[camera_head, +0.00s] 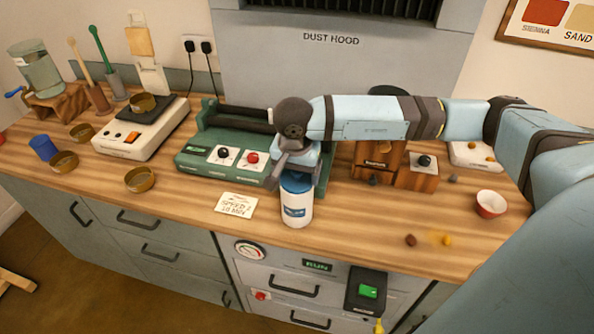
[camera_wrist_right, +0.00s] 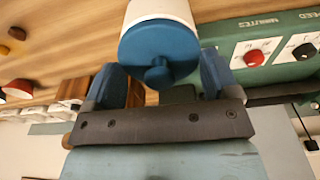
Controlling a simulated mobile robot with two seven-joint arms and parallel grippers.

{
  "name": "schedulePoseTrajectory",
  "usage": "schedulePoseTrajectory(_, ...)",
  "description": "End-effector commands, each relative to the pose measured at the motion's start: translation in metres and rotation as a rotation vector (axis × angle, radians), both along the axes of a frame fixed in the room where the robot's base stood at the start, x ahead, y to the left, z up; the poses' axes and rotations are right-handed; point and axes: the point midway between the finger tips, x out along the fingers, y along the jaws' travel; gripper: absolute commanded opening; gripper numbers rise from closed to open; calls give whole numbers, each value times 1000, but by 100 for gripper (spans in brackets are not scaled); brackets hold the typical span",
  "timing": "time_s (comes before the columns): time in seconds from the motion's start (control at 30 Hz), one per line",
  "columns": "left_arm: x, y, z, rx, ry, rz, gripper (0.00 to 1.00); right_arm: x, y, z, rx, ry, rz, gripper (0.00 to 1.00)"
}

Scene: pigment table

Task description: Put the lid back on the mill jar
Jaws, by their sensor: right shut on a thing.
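The white mill jar (camera_head: 297,208) with a blue label stands upright near the front edge of the table. Its blue lid (camera_head: 297,183) is at the jar's mouth; in the right wrist view the round lid with its knob (camera_wrist_right: 158,45) covers the end of the white jar (camera_wrist_right: 160,10). I see no gap between them, but cannot tell if it is fully seated. My right gripper (camera_head: 296,170) is above the jar, shut on the lid, with one blue finger on each side in the wrist view (camera_wrist_right: 160,80). The left gripper is out of view.
The green roller mill (camera_head: 195,160) with its knobs stands just behind the jar. A speed card (camera_head: 236,204) lies to the left. A red bowl (camera_head: 490,203) and small pigment lumps (camera_head: 411,240) are to the right. A scale (camera_head: 135,135) and several brown dishes are at left.

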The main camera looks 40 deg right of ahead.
Motion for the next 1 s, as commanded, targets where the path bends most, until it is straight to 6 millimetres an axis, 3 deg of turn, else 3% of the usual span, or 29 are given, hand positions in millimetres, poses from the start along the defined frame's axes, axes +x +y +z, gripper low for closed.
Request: schedulePoseTrajectory(1.0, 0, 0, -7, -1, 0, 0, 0, 0, 0, 0, 0, 0, 0, 58)
